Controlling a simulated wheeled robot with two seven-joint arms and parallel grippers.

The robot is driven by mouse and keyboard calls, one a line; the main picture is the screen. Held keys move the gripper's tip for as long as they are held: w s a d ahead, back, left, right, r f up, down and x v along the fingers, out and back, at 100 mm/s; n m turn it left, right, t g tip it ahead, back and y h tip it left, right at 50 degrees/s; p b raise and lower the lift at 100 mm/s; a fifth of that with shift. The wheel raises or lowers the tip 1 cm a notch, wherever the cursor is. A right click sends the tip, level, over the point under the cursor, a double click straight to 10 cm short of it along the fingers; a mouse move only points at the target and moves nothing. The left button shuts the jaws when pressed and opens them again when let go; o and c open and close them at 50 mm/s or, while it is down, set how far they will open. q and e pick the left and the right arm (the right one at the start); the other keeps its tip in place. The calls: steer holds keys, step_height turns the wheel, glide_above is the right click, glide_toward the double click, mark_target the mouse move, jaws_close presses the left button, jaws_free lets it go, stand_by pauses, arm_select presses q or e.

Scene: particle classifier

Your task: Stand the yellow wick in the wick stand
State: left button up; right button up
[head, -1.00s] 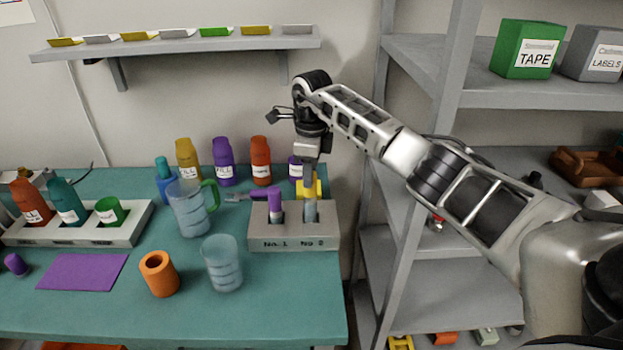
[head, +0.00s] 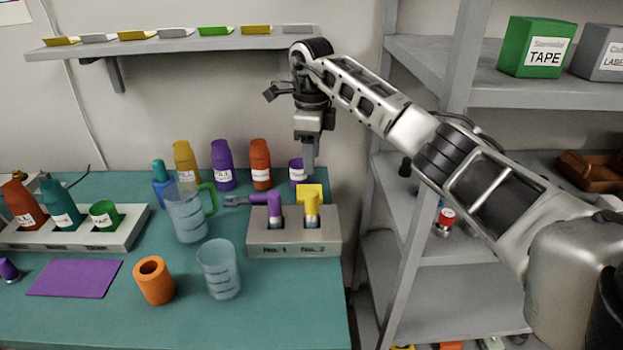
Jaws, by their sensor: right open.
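The wick stand (head: 268,245) is a grey block with two slots near the right edge of the green table. The yellow wick (head: 311,204) stands upright in its right slot, its lower end hidden in the block. A purple wick (head: 274,205) stands in the left slot, labelled No. 1. My right gripper (head: 308,166) is open and empty, pointing down above and behind the yellow wick, apart from it. My left gripper is not in view.
A yellow object (head: 314,188) and a small purple labelled container (head: 297,172) stand behind the stand. A jug (head: 186,213) with a green handle, a clear beaker (head: 219,270) and an orange cup (head: 153,281) stand to its left. A grey shelf unit (head: 398,260) rises on the right.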

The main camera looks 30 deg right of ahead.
steer(key=shift+r, duration=1.65)
